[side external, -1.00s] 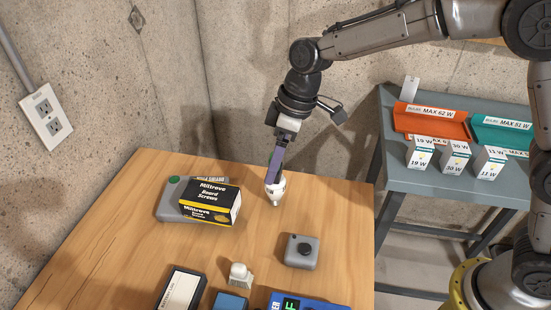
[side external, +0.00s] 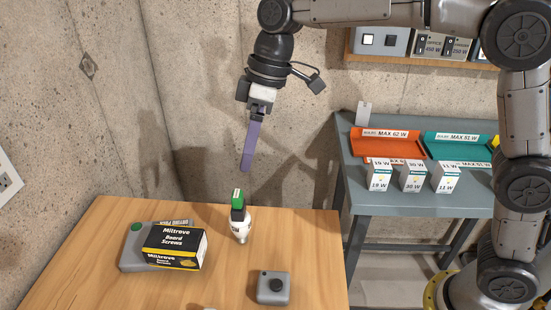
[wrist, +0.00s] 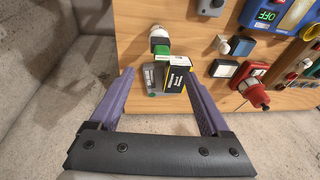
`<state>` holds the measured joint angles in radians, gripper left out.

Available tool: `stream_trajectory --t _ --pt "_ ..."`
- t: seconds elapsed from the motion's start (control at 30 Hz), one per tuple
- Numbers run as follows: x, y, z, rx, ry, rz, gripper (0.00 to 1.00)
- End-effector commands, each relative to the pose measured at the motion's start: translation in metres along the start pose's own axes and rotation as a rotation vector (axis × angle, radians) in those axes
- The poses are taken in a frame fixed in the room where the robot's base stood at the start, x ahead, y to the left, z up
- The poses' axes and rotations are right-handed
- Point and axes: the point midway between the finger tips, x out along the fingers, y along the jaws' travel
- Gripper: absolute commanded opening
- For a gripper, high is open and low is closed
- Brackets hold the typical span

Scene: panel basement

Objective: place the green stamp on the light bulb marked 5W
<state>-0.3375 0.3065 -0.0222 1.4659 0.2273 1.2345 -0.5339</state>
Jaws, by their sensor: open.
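In the wrist view the bulb (wrist: 158,34) and the green stamp (wrist: 161,51) show near the top centre. My gripper (side external: 245,165) is above the stamp, apart from it. In the wrist view my gripper (wrist: 157,67) has its two purple fingers spread with nothing held between them.
A black and yellow screws box (side external: 172,245) lies on a grey device (side external: 133,255) left of the bulb. A grey knob box (side external: 272,288) is nearer the front. A grey side table (side external: 400,204) holds trays and several small bulb boxes.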

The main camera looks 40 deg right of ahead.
Motion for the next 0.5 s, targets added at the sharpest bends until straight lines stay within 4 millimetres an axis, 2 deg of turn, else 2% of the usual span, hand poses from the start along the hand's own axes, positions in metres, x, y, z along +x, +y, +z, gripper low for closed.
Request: stream_trajectory --t 0.27,0.37,0.5 --pt "-0.007 0.001 0.006 0.015 0.007 0.010 0.81" --pt "-0.022 0.002 0.027 0.066 0.024 0.039 0.81" --pt "-0.049 0.001 0.081 0.192 0.064 0.109 0.81"
